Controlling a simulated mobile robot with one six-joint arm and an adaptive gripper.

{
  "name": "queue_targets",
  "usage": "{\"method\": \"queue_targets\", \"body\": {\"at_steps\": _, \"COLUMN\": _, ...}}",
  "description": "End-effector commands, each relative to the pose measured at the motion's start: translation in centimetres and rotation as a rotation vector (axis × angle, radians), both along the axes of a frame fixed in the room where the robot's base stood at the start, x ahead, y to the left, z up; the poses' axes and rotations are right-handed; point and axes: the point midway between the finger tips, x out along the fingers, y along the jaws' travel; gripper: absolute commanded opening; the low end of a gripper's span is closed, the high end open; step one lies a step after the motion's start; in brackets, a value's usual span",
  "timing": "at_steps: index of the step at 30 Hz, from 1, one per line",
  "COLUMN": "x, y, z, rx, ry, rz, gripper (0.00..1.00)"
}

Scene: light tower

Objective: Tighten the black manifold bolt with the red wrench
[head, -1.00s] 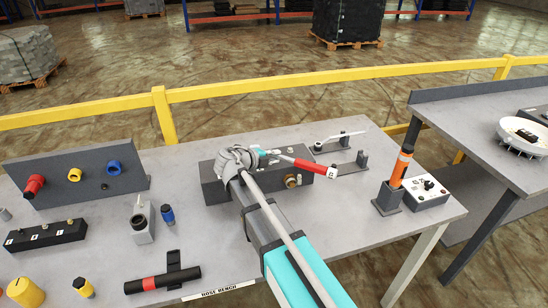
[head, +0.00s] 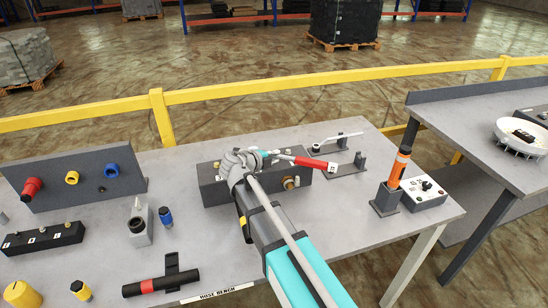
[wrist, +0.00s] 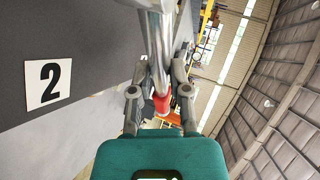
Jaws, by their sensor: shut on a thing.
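The red wrench (head: 309,162) lies across the top of the dark manifold block (head: 214,190) on the bench. Its red handle points right, past the block's right end. My gripper (head: 267,154) is shut on the wrench's shaft. In the wrist view, the grey fingers of my gripper (wrist: 159,95) flank the silver shaft (wrist: 158,40), and part of the red handle (wrist: 162,103) shows between them. I cannot make out the black bolt or how the wrench head sits on it; my wrist and arm cover that part of the block.
A wrench-like tool in a rack (head: 340,140) stands behind right. A fitting panel (head: 92,188) stands left. Front-centre bench is partly clear. A label "2" (wrist: 48,82) shows beside my gripper.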

Motion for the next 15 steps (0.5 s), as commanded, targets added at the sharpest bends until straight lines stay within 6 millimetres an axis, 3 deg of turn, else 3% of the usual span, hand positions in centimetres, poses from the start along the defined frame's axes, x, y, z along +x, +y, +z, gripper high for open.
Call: {"method": "queue_targets", "body": {"at_steps": 15, "x": 0.78, "y": -0.36, "z": 0.02, "rx": -0.001, "ry": 0.0, "rz": 0.106, "gripper": 0.0}}
